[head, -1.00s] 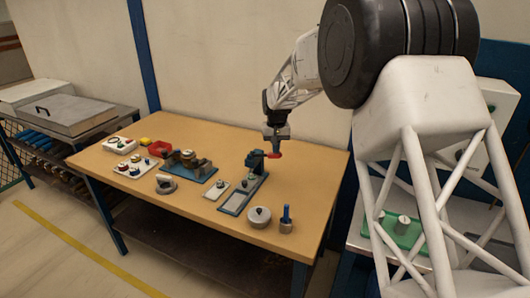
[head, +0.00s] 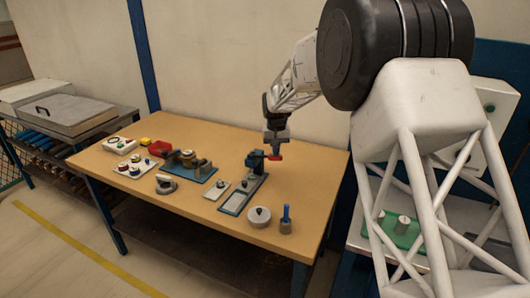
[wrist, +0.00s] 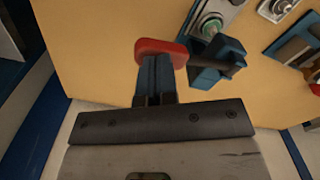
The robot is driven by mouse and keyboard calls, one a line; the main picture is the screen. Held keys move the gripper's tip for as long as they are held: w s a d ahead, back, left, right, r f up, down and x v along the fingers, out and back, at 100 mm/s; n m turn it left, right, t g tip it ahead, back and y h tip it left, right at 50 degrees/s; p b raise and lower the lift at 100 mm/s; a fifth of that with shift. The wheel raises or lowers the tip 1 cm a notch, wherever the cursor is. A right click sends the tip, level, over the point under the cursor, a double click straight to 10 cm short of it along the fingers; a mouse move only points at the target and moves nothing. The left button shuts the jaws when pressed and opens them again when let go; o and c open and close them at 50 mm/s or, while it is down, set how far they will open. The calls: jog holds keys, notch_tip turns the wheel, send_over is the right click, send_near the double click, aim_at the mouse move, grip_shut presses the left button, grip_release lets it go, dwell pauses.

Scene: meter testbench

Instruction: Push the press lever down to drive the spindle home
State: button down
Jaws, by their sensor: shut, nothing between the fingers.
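The blue press (head: 255,163) stands at the back end of its baseplate, right of the table's middle. Its lever ends in a red handle (head: 275,158) on the right side. In the wrist view the red handle (wrist: 160,50) lies across the fingertips, beside the blue press head (wrist: 215,62). My gripper (head: 275,152) points down over the handle, its fingers shut with nothing between them. In the wrist view my gripper (wrist: 156,68) overlaps the handle and seems to touch it. The spindle cannot be made out clearly.
A small plate with a knob (head: 218,189) lies left of the press baseplate. A round lidded pot (head: 259,216) and a blue-handled tool (head: 286,218) stand in front. Another blue fixture (head: 190,167) and a red bin (head: 160,148) stand left. The table right of the press is clear.

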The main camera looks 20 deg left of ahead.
aim_at(275, 160)
jog(key=shift+f, duration=2.55)
dwell(2.0)
jog(key=shift+r, duration=0.2)
notch_tip(275, 160, up, 13)
jog(key=shift+f, duration=0.15)
dwell(1.9)
dwell(0.5)
